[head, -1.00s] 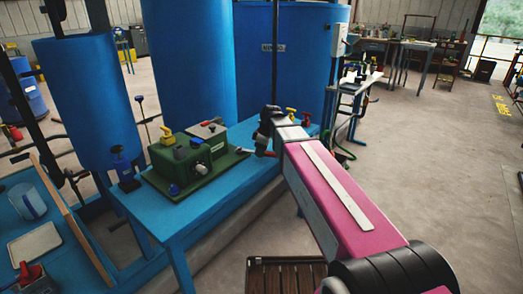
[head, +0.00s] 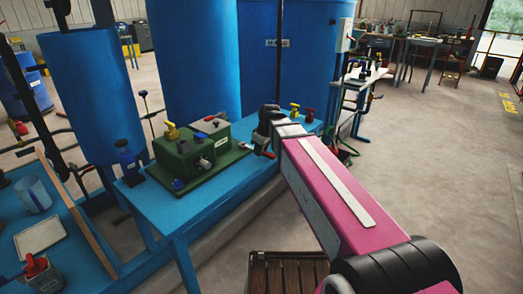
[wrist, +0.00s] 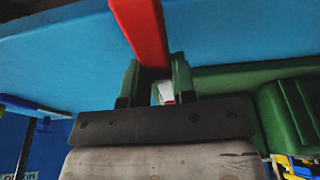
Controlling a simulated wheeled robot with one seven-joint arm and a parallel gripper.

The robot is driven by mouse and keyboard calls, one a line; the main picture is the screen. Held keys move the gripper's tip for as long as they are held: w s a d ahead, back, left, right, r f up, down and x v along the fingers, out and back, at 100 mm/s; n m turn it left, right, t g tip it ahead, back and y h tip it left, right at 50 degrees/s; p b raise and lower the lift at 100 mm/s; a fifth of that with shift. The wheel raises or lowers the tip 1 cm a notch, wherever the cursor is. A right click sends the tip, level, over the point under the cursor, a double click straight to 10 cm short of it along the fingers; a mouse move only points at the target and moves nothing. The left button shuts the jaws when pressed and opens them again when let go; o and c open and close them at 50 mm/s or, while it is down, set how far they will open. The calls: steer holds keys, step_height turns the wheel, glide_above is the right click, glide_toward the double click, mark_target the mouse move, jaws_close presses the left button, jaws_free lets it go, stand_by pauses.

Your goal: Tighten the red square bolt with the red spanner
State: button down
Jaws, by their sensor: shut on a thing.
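My gripper (wrist: 155,82) is shut on the red spanner (wrist: 146,30), which sticks out beyond the green fingers in the wrist view. In the head view, my gripper (head: 266,138) is dark, at the end of the pink arm, above the blue table and just right of the green machine (head: 190,160). A bit of the red spanner (head: 266,153) shows below it. I cannot make out the red square bolt for certain. A small red part (head: 210,118) shows on top of the machine. The spanner's far end is cut off in the wrist view.
The blue table (head: 220,186) carries the green machine, a blue bottle-like item (head: 127,160) at its left, and small yellow and red items (head: 308,115) beyond my gripper. Large blue tanks (head: 193,60) stand behind. A wooden pallet (head: 285,272) lies on the floor in front.

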steer(key=shift+w+r, duration=0.1)
steer(key=shift+r, duration=0.1)
steer(key=shift+w+a+v, duration=0.1)
steer(key=shift+a+v, duration=0.05)
steer(key=shift+v, duration=0.6)
steer(key=shift+w+a+v, duration=0.1)
steer(key=shift+a+v, duration=0.05)
steer(key=shift+v, duration=0.6)
steer(key=shift+w+a+v, duration=0.1)
steer(key=shift+a+v, duration=0.05)
steer(key=shift+v, duration=0.6)
steer(key=shift+s+r, duration=0.1)
